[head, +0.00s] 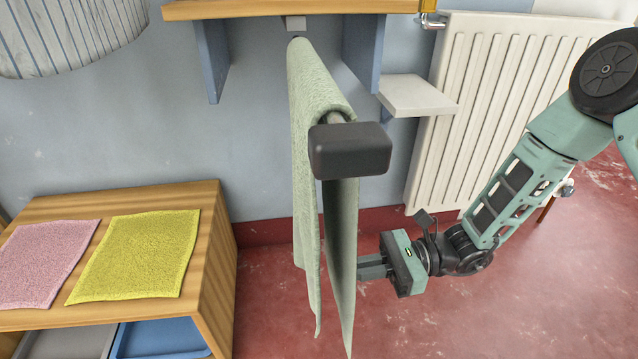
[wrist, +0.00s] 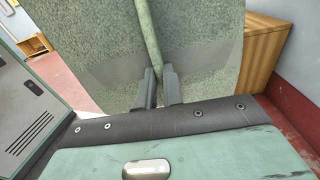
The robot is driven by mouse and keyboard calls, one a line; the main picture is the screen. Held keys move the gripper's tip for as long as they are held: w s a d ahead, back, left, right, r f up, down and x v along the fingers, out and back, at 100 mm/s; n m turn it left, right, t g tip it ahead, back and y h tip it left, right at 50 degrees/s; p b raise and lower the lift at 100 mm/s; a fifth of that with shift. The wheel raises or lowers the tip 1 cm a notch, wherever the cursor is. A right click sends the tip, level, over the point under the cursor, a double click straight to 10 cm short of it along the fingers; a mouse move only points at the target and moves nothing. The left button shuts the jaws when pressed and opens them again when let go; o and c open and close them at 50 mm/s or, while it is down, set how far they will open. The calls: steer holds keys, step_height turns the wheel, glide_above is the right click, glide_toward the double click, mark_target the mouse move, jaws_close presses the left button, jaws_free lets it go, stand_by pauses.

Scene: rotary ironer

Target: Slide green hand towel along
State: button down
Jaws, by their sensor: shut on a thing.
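The green hand towel (head: 306,170) hangs folded over a rail that sticks out from the wall, with two layers hanging down. The rail's dark block-shaped end (head: 350,150) faces me and hides part of the towel. My gripper (head: 360,267) comes in from the right at the lower part of the near-right layer. In the wrist view my gripper (wrist: 159,88) is shut on a narrow gathered fold of the green hand towel (wrist: 215,45). The fingertips are partly hidden by the cloth in the head view.
A wooden cabinet (head: 218,255) at the left bears a pink cloth (head: 45,262) and a yellow cloth (head: 137,255). A white radiator (head: 480,110) and a small white shelf (head: 418,95) are at the right. A wooden shelf (head: 290,9) is above; red floor is open below.

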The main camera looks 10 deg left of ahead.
steer(key=shift+s, duration=0.25)
steer(key=shift+s+d+p, duration=0.2)
steer(key=shift+s+p, duration=0.25)
steer(key=shift+s, duration=0.15)
steer(key=c, duration=1.5)
jaws_free()
steer(key=shift+o, duration=0.2)
steer(key=shift+d, duration=0.1)
steer(key=shift+p+v, duration=1.3)
steer(key=shift+v, duration=1.65)
